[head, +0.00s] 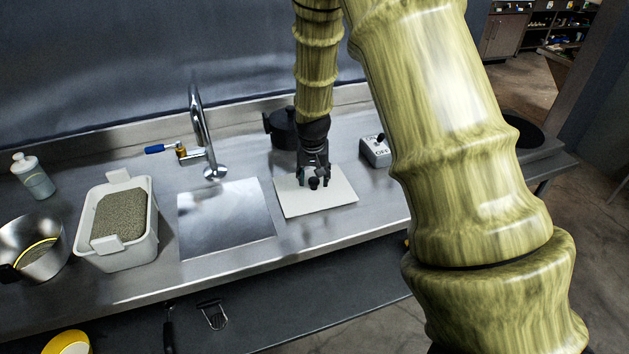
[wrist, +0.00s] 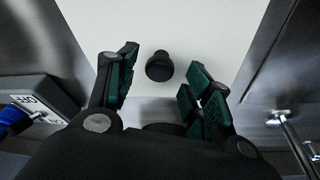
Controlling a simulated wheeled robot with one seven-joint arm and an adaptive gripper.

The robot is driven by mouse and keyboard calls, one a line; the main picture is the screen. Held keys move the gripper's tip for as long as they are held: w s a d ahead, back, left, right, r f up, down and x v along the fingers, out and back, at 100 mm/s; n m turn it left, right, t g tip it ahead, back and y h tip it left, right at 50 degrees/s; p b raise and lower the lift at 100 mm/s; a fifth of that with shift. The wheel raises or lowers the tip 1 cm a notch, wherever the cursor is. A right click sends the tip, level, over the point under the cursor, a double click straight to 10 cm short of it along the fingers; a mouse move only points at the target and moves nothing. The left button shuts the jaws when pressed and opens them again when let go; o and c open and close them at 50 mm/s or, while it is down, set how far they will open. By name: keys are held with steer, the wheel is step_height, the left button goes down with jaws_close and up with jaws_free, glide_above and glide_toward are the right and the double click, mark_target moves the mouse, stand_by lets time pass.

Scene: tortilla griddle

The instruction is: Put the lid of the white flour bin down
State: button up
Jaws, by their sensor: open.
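The white lid (head: 335,201) lies flat on the steel counter, right of the sink panel. Its black knob (wrist: 159,65) stands up from the white surface in the wrist view. My gripper (head: 314,181) is over the lid, pointing down. In the wrist view its green-padded fingers (wrist: 160,88) are spread apart, with the knob between and slightly beyond them; I see no contact. The white flour bin (head: 117,255) stands uncovered at the left of the counter, filled with a grainy grey-beige material.
A faucet (head: 201,130) with a blue-handled valve rises behind the steel panel (head: 225,222). A dark pot (head: 283,128) stands behind the lid, and a switch box (head: 376,152) stands to its right. A steel pot (head: 30,245) and a bottle (head: 34,177) are at far left.

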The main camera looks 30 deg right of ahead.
mark_target(313, 196)
steer(key=b+v, duration=0.1)
steer(key=v, duration=0.8)
steer(key=shift+b, duration=0.35)
